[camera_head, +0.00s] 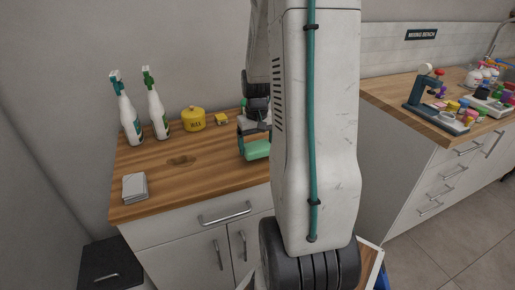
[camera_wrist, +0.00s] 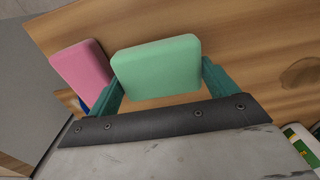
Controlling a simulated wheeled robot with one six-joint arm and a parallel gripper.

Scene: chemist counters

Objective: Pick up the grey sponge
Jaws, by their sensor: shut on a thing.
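My gripper (camera_head: 254,142) is over the right part of the wooden counter, partly hidden by my arm. Its teal fingers are shut on a mint-green sponge (camera_wrist: 157,67), which also shows in the head view (camera_head: 257,150). A light grey block or stack (camera_head: 135,188) lies at the counter's front left, well away from my gripper. It may be the grey sponge; I cannot tell for sure. No grey sponge shows between the fingers.
A pink sponge (camera_wrist: 82,68) is beside the green one in the wrist view. Two spray bottles (camera_head: 129,120), a yellow wax tin (camera_head: 194,120) and a small yellow block (camera_head: 221,119) stand at the back.

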